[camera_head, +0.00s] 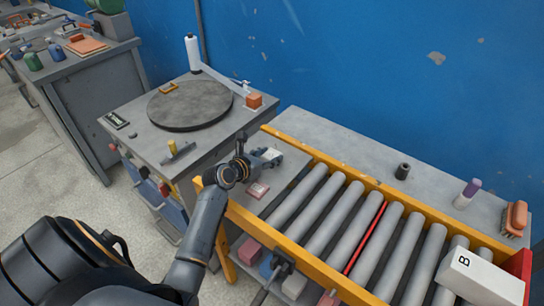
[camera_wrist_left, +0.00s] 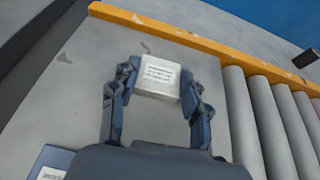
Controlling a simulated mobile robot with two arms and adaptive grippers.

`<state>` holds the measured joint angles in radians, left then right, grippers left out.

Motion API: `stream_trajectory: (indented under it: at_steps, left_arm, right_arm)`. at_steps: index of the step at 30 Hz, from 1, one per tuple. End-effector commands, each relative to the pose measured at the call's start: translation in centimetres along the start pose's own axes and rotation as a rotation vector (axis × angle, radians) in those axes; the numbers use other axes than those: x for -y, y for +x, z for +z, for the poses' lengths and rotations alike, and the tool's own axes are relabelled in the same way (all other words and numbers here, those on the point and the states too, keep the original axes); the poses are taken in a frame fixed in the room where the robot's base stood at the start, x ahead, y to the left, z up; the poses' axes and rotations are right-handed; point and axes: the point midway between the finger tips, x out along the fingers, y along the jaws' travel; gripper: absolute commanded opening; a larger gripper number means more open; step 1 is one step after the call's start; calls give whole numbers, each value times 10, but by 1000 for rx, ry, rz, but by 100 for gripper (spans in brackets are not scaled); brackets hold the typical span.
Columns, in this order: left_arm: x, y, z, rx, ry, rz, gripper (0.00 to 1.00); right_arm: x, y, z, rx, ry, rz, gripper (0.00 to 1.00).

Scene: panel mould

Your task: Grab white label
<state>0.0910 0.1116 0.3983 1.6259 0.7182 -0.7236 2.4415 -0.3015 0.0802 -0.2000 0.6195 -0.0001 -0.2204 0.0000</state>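The white label (camera_wrist_left: 160,76) is a small pale block with lines of print on its top face. In the left wrist view it sits between the fingertips of my left gripper (camera_wrist_left: 160,90), which appear to touch it on both sides. In the head view my left gripper (camera_head: 266,157) is over the grey plate at the left end of the roller conveyor, and the white label (camera_head: 273,154) shows partly at its tips.
A pinkish block (camera_head: 258,190) with a pale label lies on the plate near my left gripper. The conveyor's yellow rail (camera_head: 330,164) runs behind. A white box marked B (camera_head: 482,278) is at the right. A round turntable (camera_head: 190,105) stands on the left bench.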

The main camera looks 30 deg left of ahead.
Motion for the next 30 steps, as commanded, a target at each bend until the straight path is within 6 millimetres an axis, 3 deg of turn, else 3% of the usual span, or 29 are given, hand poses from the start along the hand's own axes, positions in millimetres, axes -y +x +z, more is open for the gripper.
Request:
stream_trajectory:
  at_steps: [2,12,20,23,30]
  left_arm:
    - [0,0,0,-1,0,0,20]
    - [0,-1,2,1,0,0,20]
    - [0,-11,29,6,-2,0,20]
    - [6,-29,40,3,0,-1,20]
    - [24,-90,68,1,-2,1,20]
  right_arm:
    - [0,0,0,1,0,1,40]
    - [-1,0,0,1,0,1,40]
    - [-1,-6,-1,0,0,1,40]
    - [-1,-11,-1,0,0,1,40]
    - [-1,-19,-3,-2,0,1,40]
